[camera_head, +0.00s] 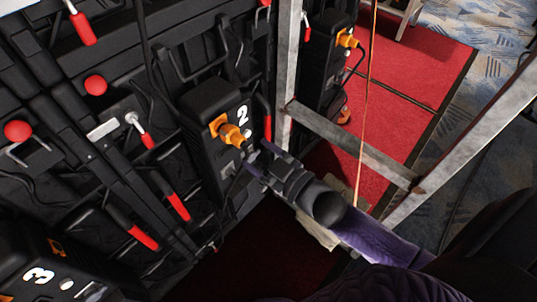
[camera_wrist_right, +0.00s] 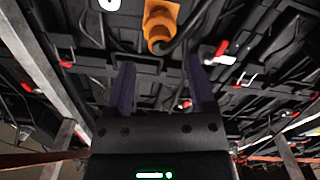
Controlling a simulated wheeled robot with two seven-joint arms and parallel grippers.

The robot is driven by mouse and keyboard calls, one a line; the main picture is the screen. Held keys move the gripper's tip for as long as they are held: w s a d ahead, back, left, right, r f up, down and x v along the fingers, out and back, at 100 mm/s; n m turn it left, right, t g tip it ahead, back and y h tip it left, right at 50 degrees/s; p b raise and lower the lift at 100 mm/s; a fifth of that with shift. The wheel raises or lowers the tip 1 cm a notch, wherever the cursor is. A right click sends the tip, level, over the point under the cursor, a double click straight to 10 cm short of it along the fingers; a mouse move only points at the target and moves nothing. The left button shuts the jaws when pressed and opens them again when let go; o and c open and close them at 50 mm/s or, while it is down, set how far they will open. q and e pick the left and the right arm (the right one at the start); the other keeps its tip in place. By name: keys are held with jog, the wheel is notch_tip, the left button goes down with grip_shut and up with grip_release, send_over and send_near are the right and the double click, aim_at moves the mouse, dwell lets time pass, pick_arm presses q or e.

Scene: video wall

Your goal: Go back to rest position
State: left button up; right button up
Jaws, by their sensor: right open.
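My right gripper (camera_head: 262,160) is in front of the video wall's black back, just below and to the right of the box marked 2 (camera_head: 205,102). Its two purple fingers are apart, with nothing seen between them. In the right wrist view the open gripper (camera_wrist_right: 163,88) points up at the wall. The orange plug (camera_head: 232,133) sits in the front of box 2, close to the fingertips. An orange plug (camera_wrist_right: 160,22) also shows beyond the fingers in the wrist view, with a dark cable. My left gripper is not seen.
A grey metal frame with an upright post (camera_head: 288,60) and a crossbar (camera_head: 350,147) stands close beside my right arm. Red-handled latches (camera_head: 178,206) and red knobs (camera_head: 96,85) stick out from the wall. A thin orange cord (camera_head: 367,90) hangs near the frame. Red carpet (camera_head: 420,60) lies beyond.

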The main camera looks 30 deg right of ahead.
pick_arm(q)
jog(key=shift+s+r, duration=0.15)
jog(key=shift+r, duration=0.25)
pick_arm(e)
jog(key=v, duration=0.2)
jog(key=shift+s+d, duration=0.1)
jog(key=shift+s, duration=0.25)
jog(key=s+d+f+m+g+h+p, duration=0.1)
jog(key=s+d+f+m+g+h, duration=0.3)
jog(key=s+f, duration=0.6)
jog(key=s+d+f+g+h+p, duration=0.15)
jog(key=s+f+g, duration=0.5)
jog(key=f, duration=0.65)
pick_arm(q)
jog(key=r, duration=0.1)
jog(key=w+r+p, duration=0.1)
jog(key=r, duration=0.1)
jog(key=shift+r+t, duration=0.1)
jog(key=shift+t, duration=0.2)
pick_arm(e)
jog(key=s+f+g, duration=0.2)
jog(key=s+g, duration=0.1)
jog(key=s, duration=0.7)
jog(key=s+f+g+h, duration=0.1)
jog(key=s+f+g, duration=0.2)
jog(key=s, duration=0.7)
jog(key=shift+s+a+f+m+g, duration=0.3)
jog(key=shift+s+a+m+g, duration=0.1)
jog(key=shift+g, duration=0.15)
